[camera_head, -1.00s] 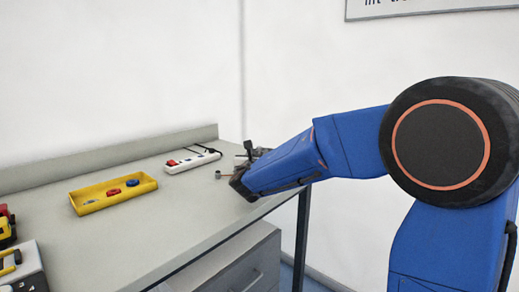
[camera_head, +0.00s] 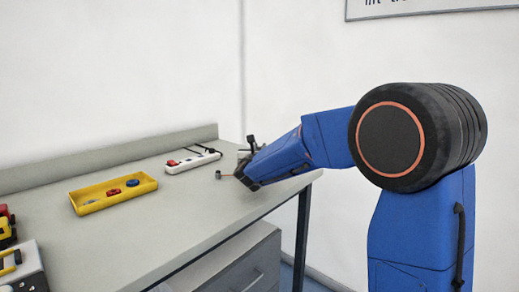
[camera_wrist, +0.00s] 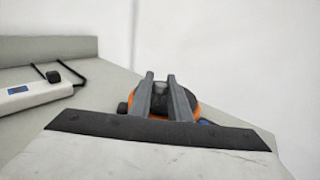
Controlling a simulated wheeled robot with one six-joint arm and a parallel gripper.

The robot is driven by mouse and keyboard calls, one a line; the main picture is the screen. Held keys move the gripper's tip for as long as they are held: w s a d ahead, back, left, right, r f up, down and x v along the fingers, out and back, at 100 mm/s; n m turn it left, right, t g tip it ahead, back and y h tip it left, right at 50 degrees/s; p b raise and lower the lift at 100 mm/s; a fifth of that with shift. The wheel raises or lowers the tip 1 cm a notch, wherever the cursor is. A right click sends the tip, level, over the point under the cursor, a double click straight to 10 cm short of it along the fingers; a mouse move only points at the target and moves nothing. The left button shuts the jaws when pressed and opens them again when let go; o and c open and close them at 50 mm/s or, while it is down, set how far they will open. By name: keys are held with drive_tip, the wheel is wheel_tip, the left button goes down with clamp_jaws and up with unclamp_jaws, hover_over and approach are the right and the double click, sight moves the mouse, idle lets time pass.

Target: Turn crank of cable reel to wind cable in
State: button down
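The cable reel (camera_wrist: 160,106) shows as an orange and black body behind my fingers in the wrist view, near the table's far corner. A grey knob-like part (camera_wrist: 160,88) shows between the fingertips; I cannot tell if it is the crank handle or if they touch it. My gripper (camera_wrist: 160,80) has its two grey fingers apart, with a narrow gap between them. In the head view my arm hides most of the reel. A small dark knob (camera_head: 218,174) shows just left of my gripper. The cable itself is not clearly visible.
A white power strip (camera_head: 192,161) with a black cord lies left of the reel. A yellow tray (camera_head: 113,192) with red and blue parts lies farther left. Other items stand at the left edge. The grey table (camera_head: 150,235) is clear in front.

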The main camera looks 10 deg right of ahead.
drive_tip(key=shift+a+h, duration=0.15)
drive_tip(key=shift+h, duration=0.15)
drive_tip(key=shift+w+a+m+g+h, duration=0.25)
drive_tip(key=shift+m+g+h, duration=0.3)
drive_tip(key=shift+m+h, duration=0.35)
drive_tip(key=shift+w+a+m+g+h, duration=0.15)
drive_tip(key=shift+w+m+g+h, duration=0.1)
drive_tip(key=shift+m+g+h, duration=0.6)
drive_tip(key=shift+w+a+m+g+h, duration=0.1)
drive_tip(key=shift+w+m+g+h, duration=0.1)
drive_tip(key=shift+m+g+h, duration=0.55)
drive_tip(key=shift+w+m+g+h, duration=0.2)
drive_tip(key=shift+m+g+h, duration=0.4)
drive_tip(key=shift+h, duration=0.35)
drive_tip(key=shift+w+a+m+g+h, duration=0.1)
drive_tip(key=shift+w+m+g+h, duration=0.1)
drive_tip(key=shift+m+g+h, duration=0.55)
drive_tip(key=c, duration=1.7)
unclamp_jaws()
drive_tip(key=shift+d, duration=0.1)
drive_tip(key=shift+o, duration=0.2)
drive_tip(key=v, duration=1.7)
drive_tip(key=shift+w+a+f, duration=0.1)
drive_tip(key=shift+a+f, duration=0.05)
drive_tip(key=shift+a, duration=0.2)
